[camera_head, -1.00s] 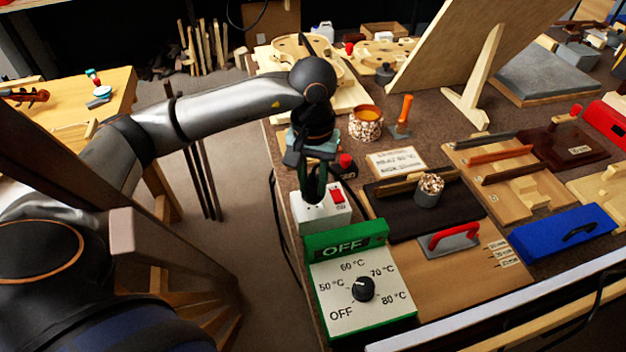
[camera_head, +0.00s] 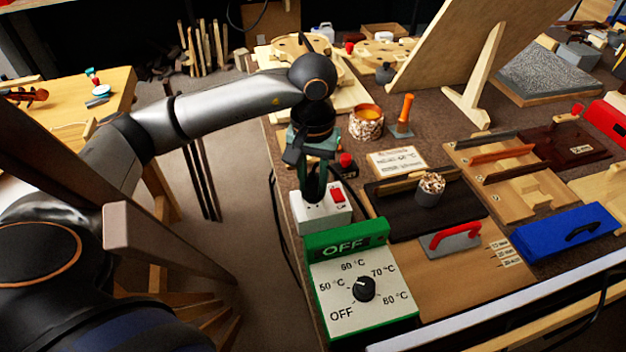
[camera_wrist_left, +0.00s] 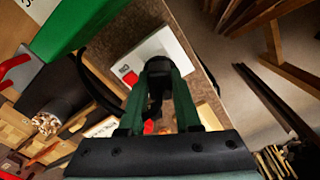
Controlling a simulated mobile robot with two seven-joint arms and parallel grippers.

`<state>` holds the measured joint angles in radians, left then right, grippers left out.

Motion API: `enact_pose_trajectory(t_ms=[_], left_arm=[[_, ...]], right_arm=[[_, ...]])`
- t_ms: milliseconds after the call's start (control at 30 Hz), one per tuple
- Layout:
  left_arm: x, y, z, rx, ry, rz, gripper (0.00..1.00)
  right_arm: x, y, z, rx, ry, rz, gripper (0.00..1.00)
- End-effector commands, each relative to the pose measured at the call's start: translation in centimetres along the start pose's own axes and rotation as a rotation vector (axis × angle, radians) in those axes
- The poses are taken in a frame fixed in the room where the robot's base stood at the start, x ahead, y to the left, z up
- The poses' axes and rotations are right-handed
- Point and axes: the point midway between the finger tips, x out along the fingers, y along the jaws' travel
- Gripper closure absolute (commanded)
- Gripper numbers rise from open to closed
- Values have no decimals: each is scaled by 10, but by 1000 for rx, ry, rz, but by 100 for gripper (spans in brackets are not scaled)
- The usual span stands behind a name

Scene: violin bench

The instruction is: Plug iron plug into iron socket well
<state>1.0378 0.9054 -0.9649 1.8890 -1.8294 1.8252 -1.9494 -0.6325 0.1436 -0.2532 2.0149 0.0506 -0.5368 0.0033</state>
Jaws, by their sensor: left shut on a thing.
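The white socket block (camera_head: 334,214) with a red rocker switch stands on the bench just behind the green temperature controller. It also shows in the left wrist view (camera_wrist_left: 178,50). My left gripper (camera_head: 314,196) points down over the left part of this block. In the left wrist view its green fingers (camera_wrist_left: 160,88) are shut on the black iron plug (camera_wrist_left: 158,66). The plug is over or in the socket well; the fingers hide the well, so I cannot tell how deep it sits. My right gripper is not in view.
The green controller (camera_head: 383,328) reads OFF and has a black dial. A dark tray (camera_head: 395,218) and a cup of pellets (camera_head: 428,196) lie right of the socket block. A black cable (camera_head: 276,225) hangs at the bench's left edge.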

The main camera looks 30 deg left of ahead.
Motion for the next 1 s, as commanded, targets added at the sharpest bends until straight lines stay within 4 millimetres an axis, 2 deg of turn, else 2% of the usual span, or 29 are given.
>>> enact_pose_trajectory(t_ms=[333,1000], left_arm=[[1,0,0,0,0,0,100],[18,0,0,0,0,0,100]], right_arm=[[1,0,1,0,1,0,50],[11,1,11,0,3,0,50]])
